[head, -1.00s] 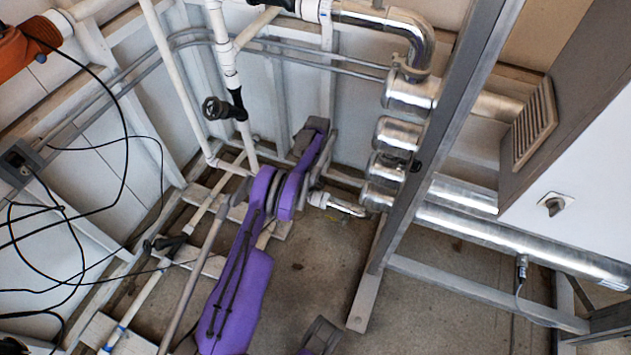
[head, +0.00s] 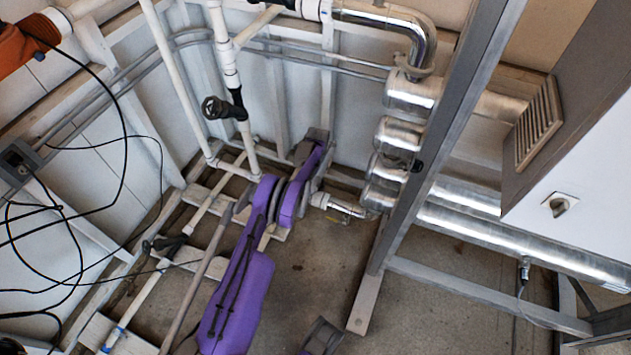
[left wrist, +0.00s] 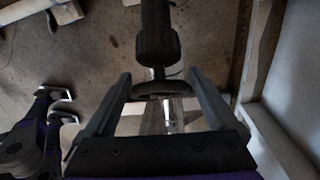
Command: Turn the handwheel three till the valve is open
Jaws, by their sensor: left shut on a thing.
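In the left wrist view a dark handwheel (left wrist: 163,88) sits between the fingers of my left gripper (left wrist: 160,76), with a dark cylindrical body beyond it. The gripper is shut on this wheel. Its rim looks roughly edge-on, so how far it is turned cannot be read. In the head view my purple left arm reaches down to the low pipes by the back wall. It hides the gripper and the held wheel there. No number shows on the wheel. My right gripper is not seen clearly in either view.
Another black handwheel (head: 213,107) stands out from a white vertical pipe (head: 227,60). A dark valve (head: 165,243) is on the low pipes at left. Shiny pipes (head: 398,135), a steel post (head: 440,150) and a grey cabinet (head: 590,140) stand at right. Cables (head: 75,250) hang at left.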

